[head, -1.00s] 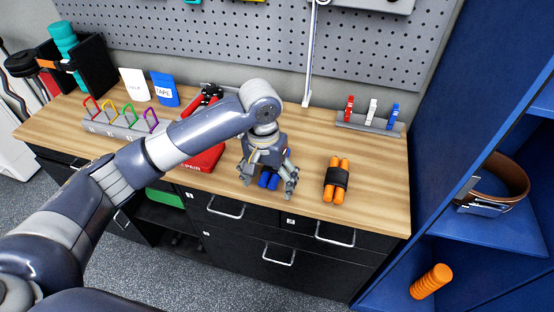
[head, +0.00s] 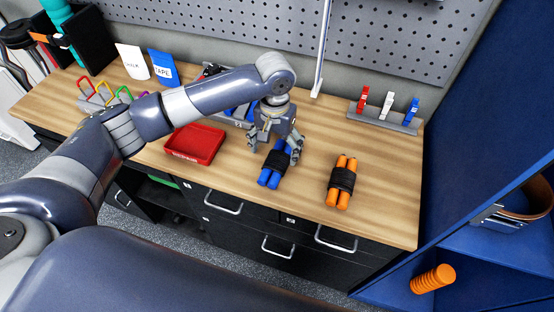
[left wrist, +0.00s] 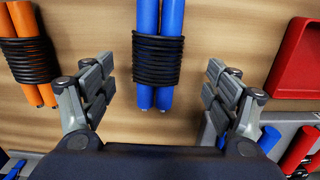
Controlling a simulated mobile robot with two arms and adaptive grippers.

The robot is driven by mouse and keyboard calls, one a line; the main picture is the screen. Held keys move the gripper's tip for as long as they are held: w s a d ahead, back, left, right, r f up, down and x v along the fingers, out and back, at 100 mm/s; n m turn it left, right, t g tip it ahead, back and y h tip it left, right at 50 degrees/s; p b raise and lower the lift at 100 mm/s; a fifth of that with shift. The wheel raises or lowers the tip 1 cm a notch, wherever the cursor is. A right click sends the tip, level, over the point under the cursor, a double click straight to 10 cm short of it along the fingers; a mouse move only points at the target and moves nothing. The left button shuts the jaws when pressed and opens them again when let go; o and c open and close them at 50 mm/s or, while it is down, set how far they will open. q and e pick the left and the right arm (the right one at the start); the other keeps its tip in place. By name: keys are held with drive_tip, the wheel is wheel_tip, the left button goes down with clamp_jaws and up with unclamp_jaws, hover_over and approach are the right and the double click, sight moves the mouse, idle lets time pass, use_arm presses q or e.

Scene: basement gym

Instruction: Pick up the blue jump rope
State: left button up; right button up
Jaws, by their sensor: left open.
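The blue jump rope (head: 272,169) lies on the wooden bench top, two blue handles bound by a black coiled cord. My left gripper (head: 273,146) is open above its far end, pointing down. In the left wrist view the blue jump rope (left wrist: 157,62) lies between the two spread fingers of my left gripper (left wrist: 158,88), and no finger touches it. The palm hides no more than its lower surroundings. My right gripper is not in view.
An orange jump rope (head: 341,182) lies to the right on the bench (head: 390,205). A red tray (head: 195,143) is to the left. A rack with coloured clips (head: 385,118) stands at the back right. A blue shelf unit (head: 470,130) borders the bench's right side.

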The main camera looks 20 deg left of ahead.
sight(277, 158)
use_arm(q)
drive_tip(key=f+p, duration=0.1)
drive_tip(key=f, duration=0.3)
drive_tip(key=shift+w+d+f+p, duration=0.2)
drive_tip(key=shift+f+p, duration=0.1)
drive_tip(key=shift+p, duration=0.1)
drive_tip(key=shift+f, duration=0.35)
drive_tip(key=shift+c, duration=0.6)
drive_tip(key=c, duration=1.2)
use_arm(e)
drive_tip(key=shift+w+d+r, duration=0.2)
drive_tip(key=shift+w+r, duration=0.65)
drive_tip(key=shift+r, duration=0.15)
